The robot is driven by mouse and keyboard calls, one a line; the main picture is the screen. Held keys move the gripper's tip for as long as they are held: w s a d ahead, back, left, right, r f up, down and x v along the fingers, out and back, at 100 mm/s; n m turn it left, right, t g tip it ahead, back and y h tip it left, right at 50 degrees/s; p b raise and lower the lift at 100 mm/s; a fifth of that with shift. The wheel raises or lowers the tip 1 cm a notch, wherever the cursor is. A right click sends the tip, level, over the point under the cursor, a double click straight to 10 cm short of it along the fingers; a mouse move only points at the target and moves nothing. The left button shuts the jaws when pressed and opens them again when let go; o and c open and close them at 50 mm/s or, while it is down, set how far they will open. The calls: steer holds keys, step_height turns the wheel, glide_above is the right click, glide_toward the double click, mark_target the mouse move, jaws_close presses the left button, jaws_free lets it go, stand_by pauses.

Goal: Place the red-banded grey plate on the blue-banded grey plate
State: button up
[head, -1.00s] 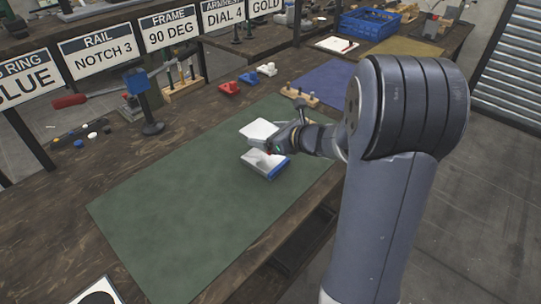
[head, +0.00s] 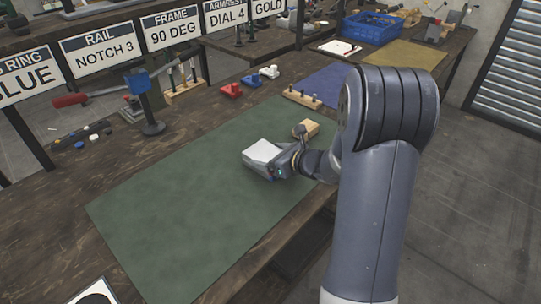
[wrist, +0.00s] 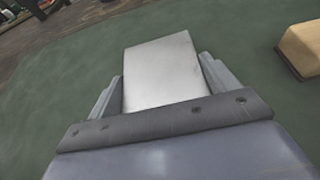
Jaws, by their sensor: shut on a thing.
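A pale grey plate (head: 263,150) is held by my gripper (head: 278,162) above the green mat. In the wrist view my gripper (wrist: 160,78) has a finger on each side of this plate (wrist: 162,68) and is shut on it. Its red band is hard to make out. The blue-banded grey plate (head: 256,169) is directly under the held plate and mostly hidden by it and by my gripper. The two plates look stacked or nearly touching; I cannot tell whether any gap remains.
A wooden block (head: 306,128) lies on the green mat (head: 180,205) just beyond my gripper; it also shows in the wrist view (wrist: 302,48). A peg rack (head: 302,97), red part (head: 231,90) and blue stand (head: 145,100) stand behind. The mat's left is clear.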

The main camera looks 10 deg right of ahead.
steer(key=o, duration=1.4)
steer(key=shift+c, duration=0.2)
steer(key=shift+r, duration=0.1)
steer(key=shift+r+p, duration=0.2)
steer(key=shift+p, duration=0.15)
steer(key=v, duration=1.2)
steer(key=shift+f, duration=0.2)
